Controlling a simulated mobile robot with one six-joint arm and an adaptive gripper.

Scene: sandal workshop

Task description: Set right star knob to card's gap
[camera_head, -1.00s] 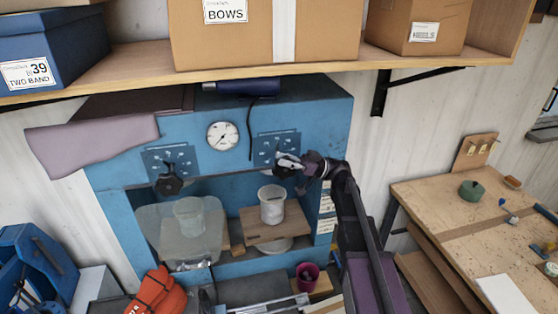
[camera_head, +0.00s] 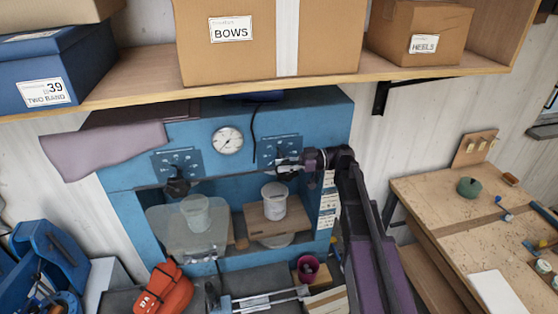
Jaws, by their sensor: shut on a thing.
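The blue press (camera_head: 243,123) stands under the shelf with a round white gauge (camera_head: 228,140) on its front. The left star knob (camera_head: 177,187) is black and sits below a dark dial plate (camera_head: 176,161). A second dark dial plate (camera_head: 279,148) is at the right. My gripper (camera_head: 290,165) is shut at the lower part of this right plate, on the right star knob, which it and the wrist mostly hide. The knob's pointing direction cannot be read. A white card (camera_head: 327,199) with printed rows is on the press's right edge; its text is too small to read.
A shelf with boxes (camera_head: 271,40) overhangs the press. A clear guard (camera_head: 187,229) and a white cup on a wooden board (camera_head: 260,230) are below the knobs. A workbench (camera_head: 440,195) stands right; an orange bundle (camera_head: 163,291) lies in front.

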